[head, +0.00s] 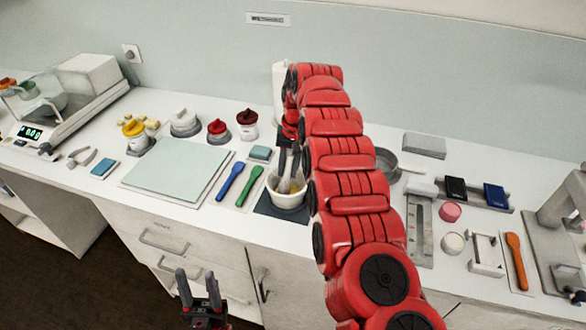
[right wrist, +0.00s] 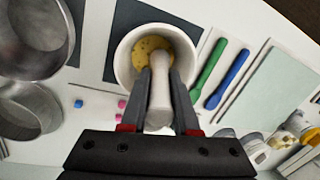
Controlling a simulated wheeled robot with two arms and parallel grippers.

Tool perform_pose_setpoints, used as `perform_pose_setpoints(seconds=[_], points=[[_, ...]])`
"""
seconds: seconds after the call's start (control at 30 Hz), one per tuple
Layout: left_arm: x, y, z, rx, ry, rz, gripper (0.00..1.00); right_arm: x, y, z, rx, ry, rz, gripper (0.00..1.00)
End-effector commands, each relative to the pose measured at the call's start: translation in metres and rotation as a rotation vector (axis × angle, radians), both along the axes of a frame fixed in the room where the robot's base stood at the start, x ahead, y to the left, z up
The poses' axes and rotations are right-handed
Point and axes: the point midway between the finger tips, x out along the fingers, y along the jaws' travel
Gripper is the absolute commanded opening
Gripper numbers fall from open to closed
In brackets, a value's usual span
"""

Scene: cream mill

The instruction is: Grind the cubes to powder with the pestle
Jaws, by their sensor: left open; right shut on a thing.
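The white mortar (head: 287,203) stands on a dark mat on the bench, and its round rim shows in the right wrist view (right wrist: 121,62). Yellow, dark-specked material (right wrist: 150,52) lies in it; I cannot tell whether it is small pieces or powder. My right gripper (head: 291,166) is above the mortar, shut on the pale pestle (right wrist: 159,98). The pestle's lower end is inside the mortar, over the yellow material. Whether it touches the bottom is hidden. My left gripper (head: 203,291) is open and empty, low in front of the bench.
A blue spatula (head: 230,181) and a green spatula (head: 249,186) lie left of the mortar, beside a pale green mat (head: 172,176). Lidded jars and a balance (head: 62,100) stand further left. A metal pan (head: 386,162) is right of my right arm. Small blue and pink pieces (right wrist: 80,103) lie near the mortar.

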Motion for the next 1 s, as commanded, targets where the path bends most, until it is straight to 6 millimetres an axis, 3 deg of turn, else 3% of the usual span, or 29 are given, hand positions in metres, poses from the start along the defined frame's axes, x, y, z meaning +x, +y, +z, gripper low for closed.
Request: perform_pose_setpoints(seconds=[0.03, 0.37, 1.0], points=[[0.000, 0.000, -0.008, 0.000, 0.000, 0.000, 0.47, -0.003, 0.001, -0.007, -0.003, 0.007, 0.004, 0.00], [0.000, 0.000, -0.036, 0.000, 0.000, 0.000, 0.47, -0.014, -0.005, -0.005, -0.002, 0.008, 0.001, 0.00], [0.000, 0.000, -0.036, 0.000, 0.000, 0.000, 0.47, -0.011, -0.030, 0.002, -0.005, 0.010, -0.002, 0.00]])
